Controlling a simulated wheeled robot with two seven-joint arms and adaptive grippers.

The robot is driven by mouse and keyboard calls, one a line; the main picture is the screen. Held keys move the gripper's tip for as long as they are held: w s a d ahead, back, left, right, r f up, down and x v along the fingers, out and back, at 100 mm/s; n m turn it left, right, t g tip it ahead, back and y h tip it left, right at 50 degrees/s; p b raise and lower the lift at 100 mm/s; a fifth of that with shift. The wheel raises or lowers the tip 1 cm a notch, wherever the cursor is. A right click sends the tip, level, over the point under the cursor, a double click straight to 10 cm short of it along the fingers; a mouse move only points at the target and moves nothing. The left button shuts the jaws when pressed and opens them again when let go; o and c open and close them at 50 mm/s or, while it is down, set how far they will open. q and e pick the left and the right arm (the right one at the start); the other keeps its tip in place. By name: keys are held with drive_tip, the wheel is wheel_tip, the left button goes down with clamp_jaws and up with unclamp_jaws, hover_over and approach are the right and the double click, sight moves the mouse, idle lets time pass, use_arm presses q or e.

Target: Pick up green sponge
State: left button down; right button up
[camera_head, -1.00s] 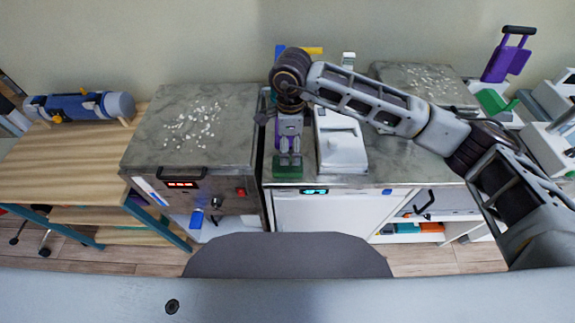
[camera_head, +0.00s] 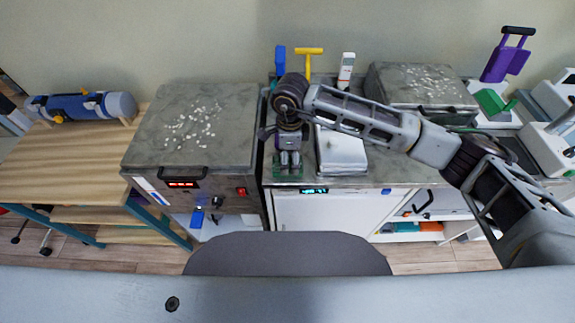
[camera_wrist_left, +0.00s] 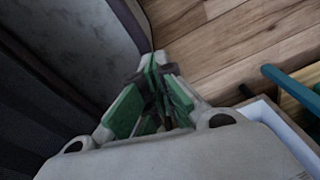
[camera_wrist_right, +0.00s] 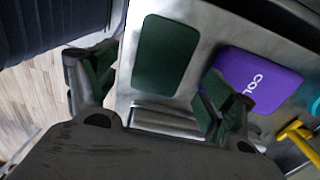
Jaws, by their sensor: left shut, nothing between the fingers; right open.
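The green sponge (camera_wrist_right: 165,55) is a dark green rounded block lying flat on the grey metal worktop in the right wrist view. In the head view only slivers of it show around the fingertips. My right gripper (camera_wrist_right: 152,88) is open and empty, with one finger on each side of the sponge's line and the sponge ahead of it. In the head view my right gripper (camera_head: 288,162) points down over the sponge and hides most of it. Whether it touches the sponge cannot be told. My left gripper (camera_wrist_left: 160,85) is shut and empty, low above the floor in the left wrist view.
A purple pack (camera_wrist_right: 258,78) lies beside the sponge, near one finger. A white box (camera_head: 342,152) stands right of my right gripper. Blue (camera_head: 280,58), yellow (camera_head: 308,62) and white (camera_head: 346,70) items stand behind. A grey-topped unit (camera_head: 195,130) is to the left.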

wheel_tip(320, 180, down, 3)
drive_tip(key=shift+r+p, duration=0.1)
drive_tip(key=shift+p, duration=0.2)
drive_tip(key=shift+f, duration=0.55)
use_arm(q)
drive_tip(key=shift+w+d+r, duration=0.3)
drive_tip(key=shift+d+r, duration=0.15)
drive_tip(key=shift+d, duration=0.35)
use_arm(e)
drive_tip(key=shift+f, duration=0.1)
drive_tip(key=c, duration=0.7)
use_arm(q)
drive_tip(key=shift+s+a, duration=0.1)
drive_tip(key=shift+a, duration=0.4)
use_arm(e)
drive_tip(key=shift+c, duration=0.3)
